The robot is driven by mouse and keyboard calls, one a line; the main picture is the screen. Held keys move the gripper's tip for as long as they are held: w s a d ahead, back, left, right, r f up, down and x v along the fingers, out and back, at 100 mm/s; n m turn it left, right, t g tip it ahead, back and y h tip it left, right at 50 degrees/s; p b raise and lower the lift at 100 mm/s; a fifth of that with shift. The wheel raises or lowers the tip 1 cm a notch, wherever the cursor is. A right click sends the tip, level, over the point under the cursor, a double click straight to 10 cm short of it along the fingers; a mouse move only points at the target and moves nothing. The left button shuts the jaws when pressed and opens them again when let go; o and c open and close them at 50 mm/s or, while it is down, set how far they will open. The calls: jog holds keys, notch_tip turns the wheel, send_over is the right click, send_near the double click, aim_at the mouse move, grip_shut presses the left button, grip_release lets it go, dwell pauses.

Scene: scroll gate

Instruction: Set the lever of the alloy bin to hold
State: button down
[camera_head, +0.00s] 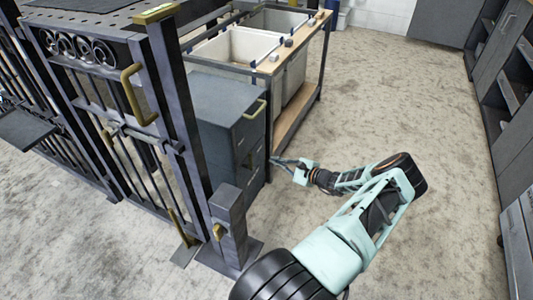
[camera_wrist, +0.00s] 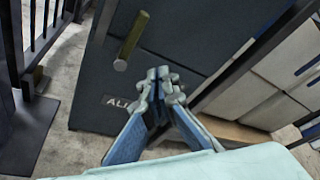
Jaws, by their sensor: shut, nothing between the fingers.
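The alloy bin is a dark grey box (camera_head: 222,118) beside the gate in the head view. Its dark front (camera_wrist: 185,40) fills the middle of the wrist view. A white label beginning "AL" (camera_wrist: 117,104) is partly hidden behind my gripper. A brass bar handle (camera_head: 255,108) is fixed on the bin's front; it also shows in the wrist view (camera_wrist: 131,40), upper left of my fingers. I cannot tell whether this is the lever, and no hold marking is readable. My gripper (camera_head: 275,161) is shut and empty, close in front of the bin; its fingertips (camera_wrist: 163,73) overlap the front, contact unclear.
A dark barred gate (camera_head: 120,125) with brass handles stands left of the bin, with a post (camera_head: 228,215) at its near end. A wooden-topped rack (camera_head: 296,128) with pale bins (camera_head: 250,48) stands behind. Open floor (camera_head: 400,110) lies right, before dark shelving (camera_head: 505,75).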

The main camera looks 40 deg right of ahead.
jog(key=shift+s, duration=1.35)
